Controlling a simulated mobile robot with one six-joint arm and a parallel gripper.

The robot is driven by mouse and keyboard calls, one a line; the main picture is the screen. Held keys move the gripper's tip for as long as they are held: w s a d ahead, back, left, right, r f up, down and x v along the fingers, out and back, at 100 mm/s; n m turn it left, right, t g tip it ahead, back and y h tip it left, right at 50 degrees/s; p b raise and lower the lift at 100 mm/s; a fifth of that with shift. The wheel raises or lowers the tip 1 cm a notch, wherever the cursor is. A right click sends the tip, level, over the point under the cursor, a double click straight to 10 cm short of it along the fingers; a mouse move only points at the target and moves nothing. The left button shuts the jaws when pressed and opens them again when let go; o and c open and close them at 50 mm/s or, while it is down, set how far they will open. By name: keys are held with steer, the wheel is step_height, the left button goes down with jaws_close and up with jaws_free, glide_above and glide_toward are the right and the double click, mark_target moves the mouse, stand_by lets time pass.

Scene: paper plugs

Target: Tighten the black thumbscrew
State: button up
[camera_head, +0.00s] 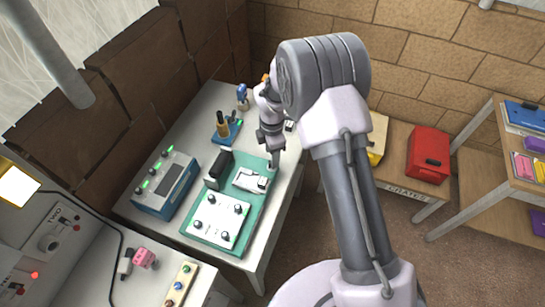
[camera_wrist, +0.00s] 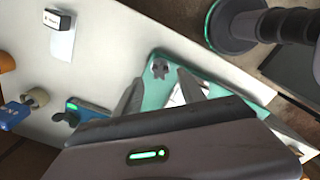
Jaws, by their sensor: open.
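My gripper (camera_head: 272,166) points down over the far right corner of the teal mat (camera_head: 185,232) on the white table. In the wrist view my gripper (camera_wrist: 160,79) is open, with its two fingers apart. A small dark, lobed knob (camera_wrist: 160,68), which looks like a thumbscrew, shows on the teal surface between and just beyond the fingertips. I cannot tell whether the fingers touch it. In the head view several dark knobs sit on a white plate (camera_head: 219,222) at the near end of the mat. I cannot tell which is the named thumbscrew.
A white fixture (camera_head: 250,179) and a dark upright block (camera_head: 218,168) stand on the mat near my gripper. A blue device (camera_head: 165,186) with green lights is to the left. A blue stand with a yellow-brown top (camera_head: 223,126) is behind. A red case (camera_head: 428,155) lies right.

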steer(key=n, duration=0.2)
steer(key=shift+r+n, duration=0.25)
steer(key=shift+n, duration=0.15)
steer(key=shift+f+n, duration=0.25)
steer(key=shift+n, duration=0.55)
steer(key=shift+f+b, duration=1.3)
steer(key=shift+f, duration=0.75)
jaws_close()
